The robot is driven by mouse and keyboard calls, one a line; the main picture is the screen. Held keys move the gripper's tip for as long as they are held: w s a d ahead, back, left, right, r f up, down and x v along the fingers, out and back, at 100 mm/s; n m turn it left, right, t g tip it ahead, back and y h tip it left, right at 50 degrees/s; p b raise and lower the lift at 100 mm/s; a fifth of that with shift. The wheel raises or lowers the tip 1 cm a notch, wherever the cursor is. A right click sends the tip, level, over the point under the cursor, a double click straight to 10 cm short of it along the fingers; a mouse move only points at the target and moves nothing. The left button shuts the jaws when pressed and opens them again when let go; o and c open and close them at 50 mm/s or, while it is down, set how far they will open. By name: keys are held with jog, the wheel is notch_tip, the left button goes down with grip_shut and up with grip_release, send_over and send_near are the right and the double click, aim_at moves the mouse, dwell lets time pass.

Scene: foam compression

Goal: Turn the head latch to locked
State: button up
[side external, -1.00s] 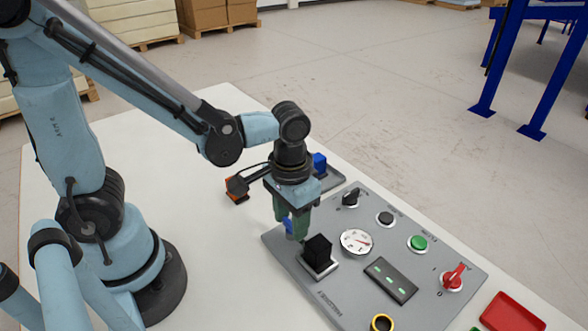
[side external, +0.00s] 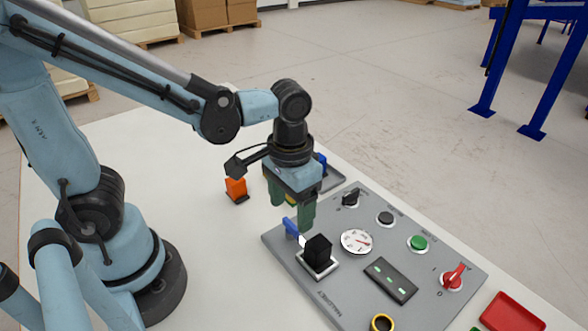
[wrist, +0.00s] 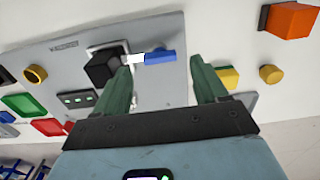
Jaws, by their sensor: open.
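The head latch is a black block (side external: 318,252) on a pale base plate, with a blue-ended lever (side external: 291,228) pointing to the upper left, off the block. In the wrist view the black block (wrist: 101,68) sits left and the blue lever end (wrist: 160,56) points right. My gripper (side external: 291,213) is open, its green fingers pointing down just above and behind the lever. In the wrist view the lever end shows between the two fingertips of my gripper (wrist: 161,66), with nothing held. I cannot read any lock marking.
The grey panel (side external: 352,298) also carries a dial (side external: 356,241), a black knob (side external: 351,198), a green button (side external: 418,243), a red switch (side external: 453,277) and a yellow-ringed part (side external: 382,323). An orange block (side external: 236,188) stands on the white table, left of my gripper. A red tray (side external: 513,312) lies at the right.

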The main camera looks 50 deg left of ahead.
aim_at(291, 223)
notch_tip(291, 223, up, 9)
dwell(0.5)
jog(key=shift+f, duration=0.15)
jog(key=w+a+f+t, duration=0.2)
jog(key=a+t, duration=0.5)
jog(key=shift+a+f, duration=0.15)
jog(key=shift+a, duration=0.1)
dwell(0.7)
